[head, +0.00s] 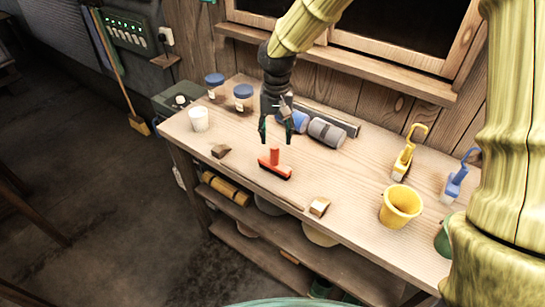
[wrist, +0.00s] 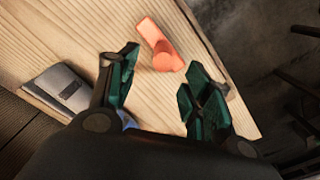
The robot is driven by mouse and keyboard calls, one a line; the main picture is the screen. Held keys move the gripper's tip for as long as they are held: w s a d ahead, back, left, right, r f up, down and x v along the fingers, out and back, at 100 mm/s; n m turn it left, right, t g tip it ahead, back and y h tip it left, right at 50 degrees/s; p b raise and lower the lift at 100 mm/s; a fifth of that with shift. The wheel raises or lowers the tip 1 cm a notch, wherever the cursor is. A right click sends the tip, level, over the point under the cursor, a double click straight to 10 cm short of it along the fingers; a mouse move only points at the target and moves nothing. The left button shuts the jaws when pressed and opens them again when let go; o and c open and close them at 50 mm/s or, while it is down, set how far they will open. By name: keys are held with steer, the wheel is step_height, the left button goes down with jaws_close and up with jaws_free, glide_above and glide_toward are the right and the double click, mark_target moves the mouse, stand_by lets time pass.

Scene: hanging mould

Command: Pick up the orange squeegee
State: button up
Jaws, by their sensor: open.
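The orange squeegee (head: 275,165) rests on the wooden workbench (head: 335,190), near its front edge. It has a short upright orange handle and a crosswise head with a dark lower edge. My gripper (head: 276,142) is open and points down just above and behind the squeegee, apart from it. In the wrist view the squeegee (wrist: 160,45) lies beyond the gap between the two green-padded fingertips (wrist: 160,75), with nothing between them.
A grey cylinder (head: 326,133) and a blue one (head: 292,122) lie behind the gripper. A white cup (head: 199,119) and blue-lidded jars (head: 243,97) stand left. A yellow bucket (head: 400,206) and yellow brush (head: 403,160) stand right.

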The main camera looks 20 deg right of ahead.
mark_target(275, 143)
steer(key=f, duration=0.3)
steer(key=f+p, duration=0.1)
steer(key=shift+w+a+f, duration=0.2)
steer(key=shift+a, duration=0.15)
steer(key=shift+s+d, duration=0.1)
steer(key=shift+s, duration=0.25)
steer(key=shift+f+p, duration=0.25)
steer(key=shift+p, duration=0.1)
steer(key=f, duration=0.1)
steer(key=f+p, duration=0.1)
steer(key=shift+w+d+f, duration=0.1)
steer(key=shift+w+f, duration=0.1)
steer(key=shift+f, duration=0.15)
steer(key=shift+f+p, duration=0.4)
steer(key=shift+f, duration=0.55)
steer(key=shift+s, duration=0.1)
jaws_close()
